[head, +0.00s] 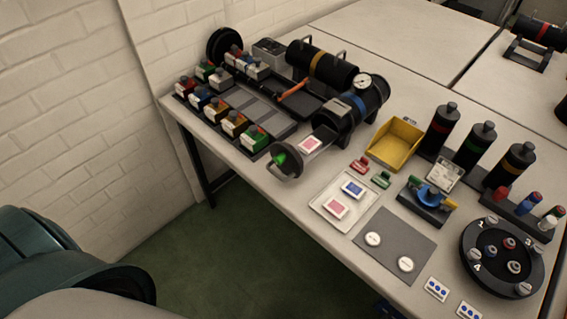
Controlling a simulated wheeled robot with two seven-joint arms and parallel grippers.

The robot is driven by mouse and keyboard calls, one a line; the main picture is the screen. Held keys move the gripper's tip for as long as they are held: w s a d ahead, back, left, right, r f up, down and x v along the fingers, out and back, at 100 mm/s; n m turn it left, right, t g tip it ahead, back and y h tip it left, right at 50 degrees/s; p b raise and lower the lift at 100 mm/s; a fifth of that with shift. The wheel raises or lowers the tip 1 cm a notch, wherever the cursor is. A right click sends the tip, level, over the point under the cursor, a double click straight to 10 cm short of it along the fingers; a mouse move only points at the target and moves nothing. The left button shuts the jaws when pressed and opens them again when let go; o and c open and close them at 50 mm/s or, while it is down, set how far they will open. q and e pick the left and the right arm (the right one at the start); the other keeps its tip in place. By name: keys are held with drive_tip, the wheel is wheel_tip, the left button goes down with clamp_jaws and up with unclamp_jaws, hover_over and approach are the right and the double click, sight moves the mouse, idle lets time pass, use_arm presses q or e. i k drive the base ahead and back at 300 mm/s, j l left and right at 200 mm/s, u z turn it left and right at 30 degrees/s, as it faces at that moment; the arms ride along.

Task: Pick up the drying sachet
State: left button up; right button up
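Three small white packets with coloured labels look like sachets; I cannot tell from the view which is the drying sachet. One with a blue label (353,188) and one with a pink label (336,208) lie on a shallow white tray (363,208). A third, with a pink label (310,145), lies on the pulled-out part of a dark cylinder (331,124), behind its round end cap (285,164). The cylinder carries a gauge (363,81). Neither of my grippers is in view.
A grey mat (396,238) with two white discs lies in front of the tray. A yellow bin (396,143), red and green clips, black bottles (440,130) and a round dial plate (503,256) stand to the right. Coloured blocks (232,123) fill the left side.

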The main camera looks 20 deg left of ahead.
sight(308, 146)
drive_tip(key=i+j+z, duration=0.1)
drive_tip(key=j+z, duration=0.2)
drive_tip(key=j, duration=0.35)
drive_tip(key=j+z, duration=0.3)
drive_tip(key=j, duration=0.4)
